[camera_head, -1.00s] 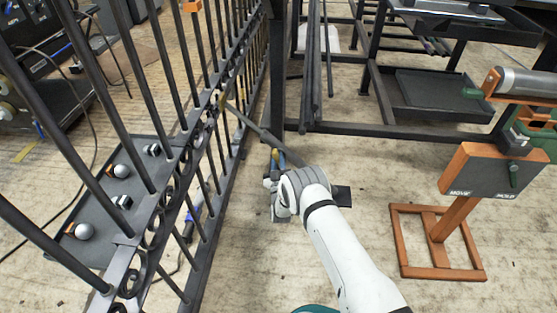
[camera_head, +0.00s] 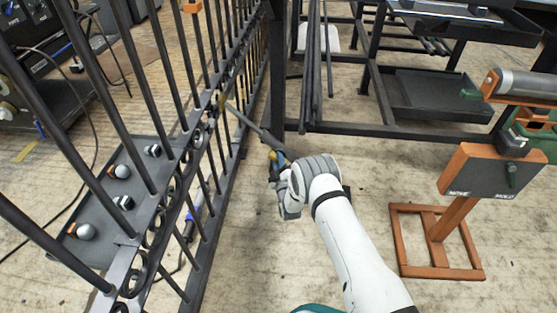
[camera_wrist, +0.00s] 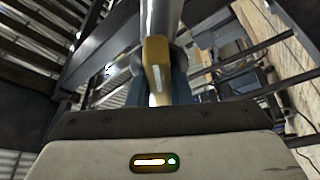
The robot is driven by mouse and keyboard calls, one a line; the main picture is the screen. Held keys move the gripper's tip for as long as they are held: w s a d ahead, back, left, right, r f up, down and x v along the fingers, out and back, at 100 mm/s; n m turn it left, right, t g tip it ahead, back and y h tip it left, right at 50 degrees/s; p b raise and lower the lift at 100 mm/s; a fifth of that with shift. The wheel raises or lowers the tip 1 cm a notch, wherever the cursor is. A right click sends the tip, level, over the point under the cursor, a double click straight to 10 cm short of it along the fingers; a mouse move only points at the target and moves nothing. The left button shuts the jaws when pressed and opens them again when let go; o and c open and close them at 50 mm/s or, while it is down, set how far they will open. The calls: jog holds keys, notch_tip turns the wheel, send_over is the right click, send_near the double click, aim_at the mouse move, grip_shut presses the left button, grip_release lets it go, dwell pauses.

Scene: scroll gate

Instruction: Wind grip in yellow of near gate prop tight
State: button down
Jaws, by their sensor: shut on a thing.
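The near gate prop (camera_head: 248,123) is a dark slanted bar running from the gate's bars down to my gripper (camera_head: 276,165). Its yellow grip (camera_head: 272,155) shows as a small yellow spot at the jaws in the head view. In the wrist view the yellow grip (camera_wrist: 156,65) stands upright between my blue-grey fingers (camera_wrist: 157,88), with a grey metal shaft (camera_wrist: 160,18) above it. My gripper is shut on the yellow grip. My wrist hides part of the prop's lower end in the head view.
The black scroll gate (camera_head: 205,150) stands left of my arm. A dark tray (camera_head: 95,220) with knobs lies beyond its bars. An orange stand (camera_head: 455,220) with a grey sign is at right. A dark rack (camera_head: 375,130) stands behind. Floor between arm and stand is clear.

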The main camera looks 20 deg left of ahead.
jog(key=shift+f, duration=0.1)
jog(key=c, duration=1.3)
grip_release()
jog(key=shift+p+v, duration=1.65)
jog(key=shift+v, duration=2.3)
jog(key=shift+c, duration=0.2)
